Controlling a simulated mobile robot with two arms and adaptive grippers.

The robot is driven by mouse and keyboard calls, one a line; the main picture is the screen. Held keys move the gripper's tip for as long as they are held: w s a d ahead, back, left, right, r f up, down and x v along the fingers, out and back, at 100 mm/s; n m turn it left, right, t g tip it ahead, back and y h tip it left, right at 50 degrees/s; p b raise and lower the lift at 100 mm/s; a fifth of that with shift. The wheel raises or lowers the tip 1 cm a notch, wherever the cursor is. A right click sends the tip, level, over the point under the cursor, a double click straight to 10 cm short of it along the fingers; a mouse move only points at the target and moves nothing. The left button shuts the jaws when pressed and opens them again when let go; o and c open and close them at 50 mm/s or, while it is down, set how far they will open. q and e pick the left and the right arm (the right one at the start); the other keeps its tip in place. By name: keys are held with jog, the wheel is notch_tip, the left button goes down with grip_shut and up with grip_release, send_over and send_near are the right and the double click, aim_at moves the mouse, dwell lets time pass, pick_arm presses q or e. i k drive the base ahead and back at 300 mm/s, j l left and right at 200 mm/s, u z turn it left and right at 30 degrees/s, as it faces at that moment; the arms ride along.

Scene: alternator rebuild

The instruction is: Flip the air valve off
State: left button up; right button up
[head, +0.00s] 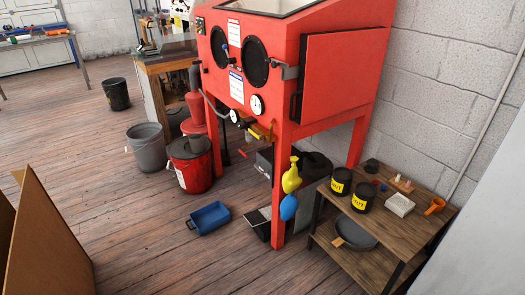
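A red blast cabinet (330,75) with two black round glove ports stands on red legs against the block wall. Below its front edge are two round white gauges (257,104), with dark pipe fittings (246,123) beside them. A small yellow part (258,134) at these fittings looks like the air valve's handle. It is too small to tell its position. Neither of my grippers is in view.
A wooden shelf (415,212) with dark tins stands right of the cabinet. A red bucket (191,165), grey bucket (147,148) and blue bin (208,217) stand on the floor. Open floor lies front left, beside a cardboard box (48,240).

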aim_at(258, 137)
jog(key=i+l+u, duration=0.15)
jog(key=i, duration=1.05)
